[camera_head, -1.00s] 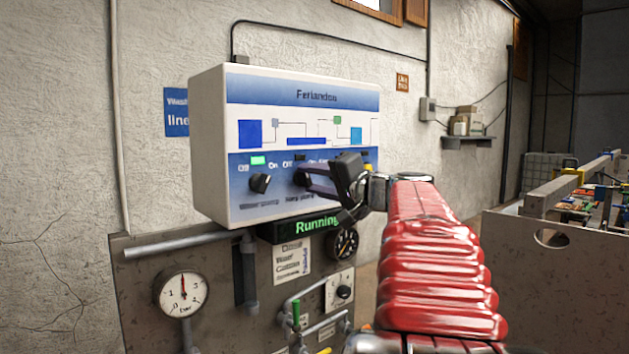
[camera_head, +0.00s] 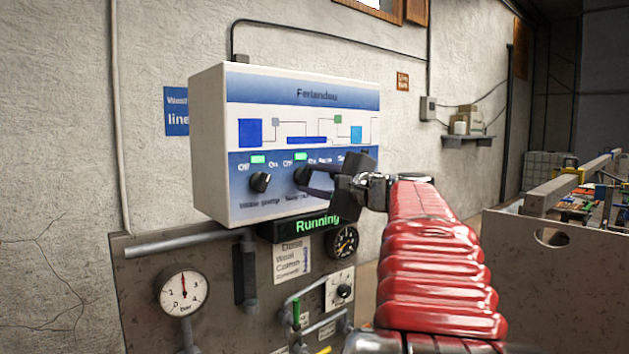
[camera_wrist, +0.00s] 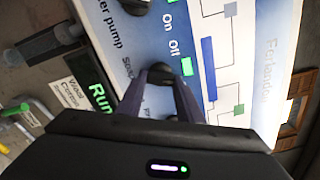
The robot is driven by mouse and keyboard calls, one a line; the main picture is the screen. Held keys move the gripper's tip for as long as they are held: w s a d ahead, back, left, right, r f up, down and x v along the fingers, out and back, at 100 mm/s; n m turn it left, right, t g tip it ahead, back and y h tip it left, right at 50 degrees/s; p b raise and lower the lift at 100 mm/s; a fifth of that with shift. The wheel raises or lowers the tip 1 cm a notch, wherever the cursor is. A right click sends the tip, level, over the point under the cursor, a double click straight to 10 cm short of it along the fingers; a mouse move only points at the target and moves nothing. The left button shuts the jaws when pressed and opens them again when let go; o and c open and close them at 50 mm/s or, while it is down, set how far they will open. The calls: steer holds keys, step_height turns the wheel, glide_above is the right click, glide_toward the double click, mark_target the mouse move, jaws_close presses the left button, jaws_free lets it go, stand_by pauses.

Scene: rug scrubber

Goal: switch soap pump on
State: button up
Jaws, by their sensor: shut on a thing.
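The white and blue control box (camera_head: 208,150) hangs on the wall with a row of dark rotary knobs. The soap pump knob (camera_head: 300,176) is second from the left, and the lamp above it (camera_head: 301,156) is lit green. My gripper (camera_head: 311,180) reaches in from the right and is shut on this knob. In the wrist view the two fingers sit either side of the soap pump knob (camera_wrist: 160,74), below a lit green lamp (camera_wrist: 187,66). The water pump knob (camera_head: 260,182) at left is free, its lamp also green. My gripper hides the controls farther right.
Below the box are a green "Running" display (camera_head: 316,224), a pressure gauge (camera_head: 183,292), a second dial (camera_head: 343,243) and pipes (camera_head: 180,242). A grey bin with a round hole (camera_head: 560,270) stands at right.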

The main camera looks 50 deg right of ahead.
steer(key=shift+f+m, duration=0.35)
steer(key=shift+m, duration=0.25)
steer(key=o, duration=0.7)
steer(key=shift+c, duration=0.2)
steer(key=o, duration=0.4)
steer(key=shift+r, duration=0.2)
steer(key=s, duration=0.4)
steer(key=s+a, duration=0.1)
steer(key=s, duration=0.8)
steer(key=shift+s+a, duration=0.25)
steer(key=shift+s, duration=0.1)
steer(key=s, duration=0.6)
steer(key=s+a, duration=0.1)
steer(key=s, duration=0.2)
